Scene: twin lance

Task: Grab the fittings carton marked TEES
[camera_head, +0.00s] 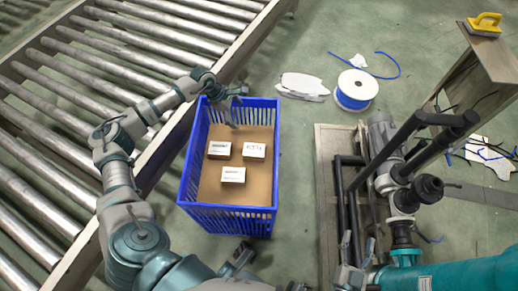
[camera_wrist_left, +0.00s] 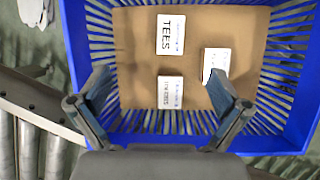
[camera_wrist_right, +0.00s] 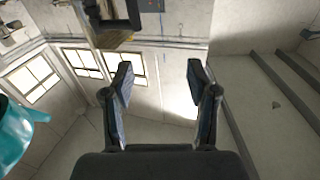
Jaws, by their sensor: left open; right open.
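The carton marked TEES (camera_head: 254,151) is a small white box lying on the brown floor of the blue crate (camera_head: 187,188). In the left wrist view, its lettering reads TEES (camera_wrist_left: 173,37), and it lies beyond the fingertips. My left gripper (camera_head: 235,112) is open and empty above the far part of the crate. Its two fingers (camera_wrist_left: 160,77) spread wide in the left wrist view, apart from the TEES carton. My right gripper (camera_head: 357,247) is open and empty near the bottom edge of the head view. Its fingers (camera_wrist_right: 160,80) face walls and windows.
Two similar white cartons lie in the crate: one left of TEES (camera_head: 219,149) and one nearer me (camera_head: 233,175). A roller conveyor (camera_head: 60,110) runs along the left. A pump with pipes (camera_head: 400,195) stands at right. A cable spool (camera_head: 356,90) sits behind it.

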